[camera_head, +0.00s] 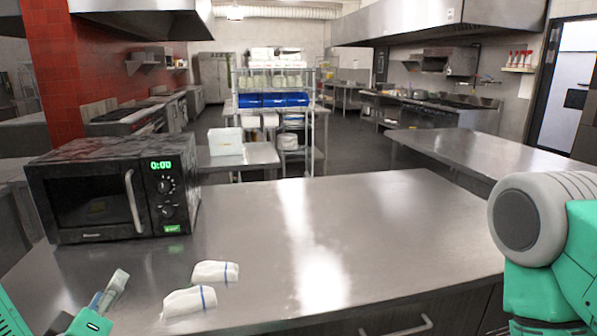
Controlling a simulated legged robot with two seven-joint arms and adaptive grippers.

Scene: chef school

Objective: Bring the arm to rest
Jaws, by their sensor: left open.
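My left gripper (92,303) shows at the lower left corner, low in front of the steel counter (400,215). Its jaws are open and I see nothing between them. Part of it is cut off by the picture's bottom edge. To its right, two white rolled cloths with blue stripes lie on the counter: a nearer one (186,302) and a farther one (212,271). The gripper is apart from both. My right arm shows at the right edge, with its gripper out of view.
A black microwave (110,190) with a closed door stands on the counter's left, its display reading 0:00. The counter's middle and right are clear. Behind are a white container (225,141) on a lower table, a shelf rack with blue bins (272,100), and another steel counter (490,152).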

